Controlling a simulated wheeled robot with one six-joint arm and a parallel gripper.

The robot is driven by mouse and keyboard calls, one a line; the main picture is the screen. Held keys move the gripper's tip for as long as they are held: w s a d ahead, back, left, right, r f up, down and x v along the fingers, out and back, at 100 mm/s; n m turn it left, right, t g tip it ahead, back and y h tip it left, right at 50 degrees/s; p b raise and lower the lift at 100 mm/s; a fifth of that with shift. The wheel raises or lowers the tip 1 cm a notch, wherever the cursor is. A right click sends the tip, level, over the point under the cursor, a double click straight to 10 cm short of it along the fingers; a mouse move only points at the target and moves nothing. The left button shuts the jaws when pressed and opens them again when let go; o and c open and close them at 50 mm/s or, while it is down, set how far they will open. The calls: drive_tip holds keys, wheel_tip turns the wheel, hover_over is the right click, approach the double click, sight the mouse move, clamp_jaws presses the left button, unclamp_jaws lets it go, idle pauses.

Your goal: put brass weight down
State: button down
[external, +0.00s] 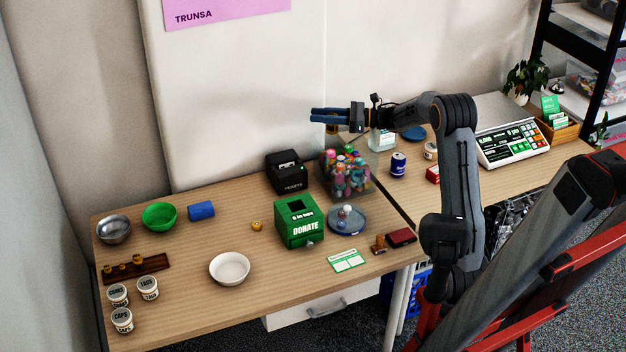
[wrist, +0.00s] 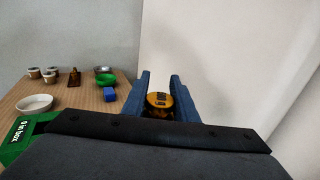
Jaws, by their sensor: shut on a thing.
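My gripper (external: 326,116) is raised high above the back of the table, above the jar of coloured items, with its fingers pointing left. It is shut on a brass weight (wrist: 158,101), which sits between the two blue fingers in the wrist view. In the external view only a little of the held weight (external: 332,129) shows below the fingers. A dark wooden weight block (external: 152,265) with several small brass weights lies at the table's left. Another small brass piece (external: 256,226) stands alone on the table, left of the green donation box.
The green donation box (external: 298,222), black printer (external: 286,172) and clear jar (external: 347,175) crowd the table's right half. A white bowl (external: 229,268), green bowl (external: 159,216), metal bowl (external: 114,230), blue block (external: 201,211) and lidded cups (external: 148,288) stand left. Bare wood lies mid-table.

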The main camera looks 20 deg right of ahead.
drive_tip(key=s+d+m+t+h, duration=0.2)
drive_tip(key=s+d, duration=0.7)
drive_tip(key=d, duration=0.4)
drive_tip(key=s+d+m+t+h, duration=0.1)
drive_tip(key=s+d+t, duration=0.1)
drive_tip(key=s+d, duration=0.85)
drive_tip(key=shift+w+d+f+b, duration=0.2)
drive_tip(key=shift+w+f, duration=0.2)
drive_tip(key=shift+f, duration=3.15)
drive_tip(key=shift+w+d+f+b, duration=0.15)
drive_tip(key=shift+w+d+f, duration=0.15)
drive_tip(key=shift+f, duration=3.2)
drive_tip(key=shift+w+d+f+b, duration=0.2)
drive_tip(key=shift+w+f, duration=0.25)
drive_tip(key=shift+f, duration=3.1)
drive_tip(key=shift+f, duration=0.15)
drive_tip(key=c, duration=1.4)
unclamp_jaws()
drive_tip(key=shift+a, duration=0.1)
drive_tip(key=shift+s+r, duration=0.1)
drive_tip(key=shift+r, duration=0.1)
drive_tip(key=v, duration=1.2)
